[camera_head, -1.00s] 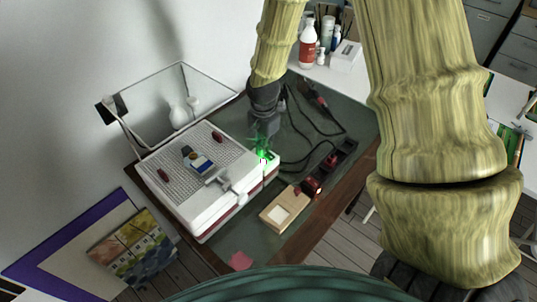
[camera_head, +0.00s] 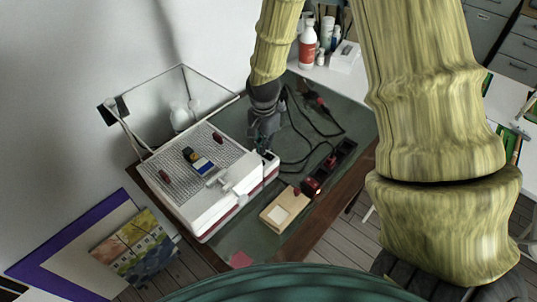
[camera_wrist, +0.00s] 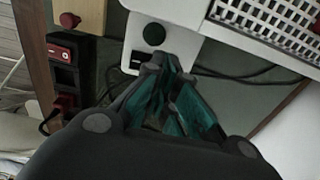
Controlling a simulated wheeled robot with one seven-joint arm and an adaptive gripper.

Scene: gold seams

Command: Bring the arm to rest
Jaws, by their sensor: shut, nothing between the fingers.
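My arm reaches down from the top of the head view. My gripper (camera_head: 265,148) is shut and empty at the right corner of a white machine (camera_head: 225,210) with a raised frame. In the wrist view, my gripper (camera_wrist: 172,66) has its dark teal fingers drawn together, with the tips near a dark green round button (camera_wrist: 154,34) on the machine's white corner. I cannot tell whether the tips touch the machine. The button is unlit.
A wooden box (camera_head: 284,208) and a black strip with red parts (camera_head: 343,157) stand right of the machine on the green mat (camera_head: 240,243). Cables (camera_head: 300,112) run behind. Bottles (camera_head: 307,45) stand farther back.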

